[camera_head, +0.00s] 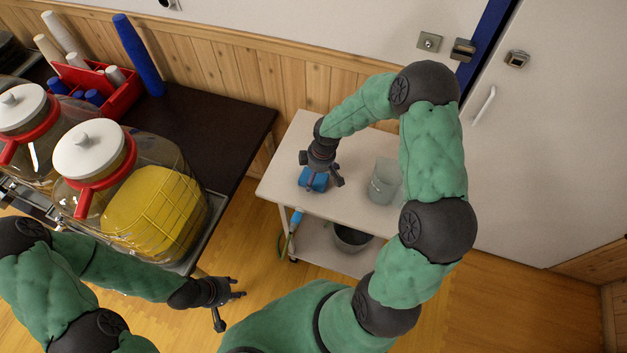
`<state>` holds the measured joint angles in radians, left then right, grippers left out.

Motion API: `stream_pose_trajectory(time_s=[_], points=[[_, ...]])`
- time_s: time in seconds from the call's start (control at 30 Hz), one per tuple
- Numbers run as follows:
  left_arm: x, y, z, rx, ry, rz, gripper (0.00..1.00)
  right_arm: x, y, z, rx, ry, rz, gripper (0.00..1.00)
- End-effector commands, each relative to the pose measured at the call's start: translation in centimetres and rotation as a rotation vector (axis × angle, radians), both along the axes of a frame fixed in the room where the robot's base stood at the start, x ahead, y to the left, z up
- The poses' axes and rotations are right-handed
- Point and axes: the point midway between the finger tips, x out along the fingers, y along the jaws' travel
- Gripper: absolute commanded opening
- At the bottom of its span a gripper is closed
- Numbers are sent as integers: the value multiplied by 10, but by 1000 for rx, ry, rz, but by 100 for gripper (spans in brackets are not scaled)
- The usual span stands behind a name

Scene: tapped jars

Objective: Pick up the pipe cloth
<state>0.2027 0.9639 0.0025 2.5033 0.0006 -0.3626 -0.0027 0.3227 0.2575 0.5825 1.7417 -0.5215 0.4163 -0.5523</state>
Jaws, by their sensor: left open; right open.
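A small blue folded item, which looks like the pipe cloth (313,182), lies on the left part of the white cart's top (290,150). My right gripper (322,178) reaches down over it from above, with fingers open around or just above it. The gripper hides part of the item, and I cannot tell whether the fingers touch it. My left gripper (230,305) is open and empty, low over the wooden floor left of the cart.
A clear cup (384,182) stands right of the cloth. The lower shelf holds a grey bucket (350,238); a blue-and-green tool (292,232) hangs at the cart's left side. Tapped jars (150,215) and a red caddy (118,98) stand on the dark counter (215,130).

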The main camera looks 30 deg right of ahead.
Motion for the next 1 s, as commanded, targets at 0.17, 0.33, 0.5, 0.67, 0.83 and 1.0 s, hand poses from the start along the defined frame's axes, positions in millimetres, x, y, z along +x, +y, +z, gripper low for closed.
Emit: stream_pose_trajectory(time_s=[0.17,0.33,0.5,0.67,0.83,1.0], points=[[0,0,1,0,0,0,41,1,0,1,-1,-2,0,100],[0,0,1,0,0,0,41,1,0,1,-1,-2,0,58],[0,0,1,0,0,0,41,0,0,1,0,-1,0,50],[0,0,0,0,0,0,41,0,0,0,0,-1,0,49],[0,0,2,0,0,0,41,0,0,4,-1,-1,0,49],[0,0,8,0,0,0,41,1,0,20,-2,-4,0,49]])
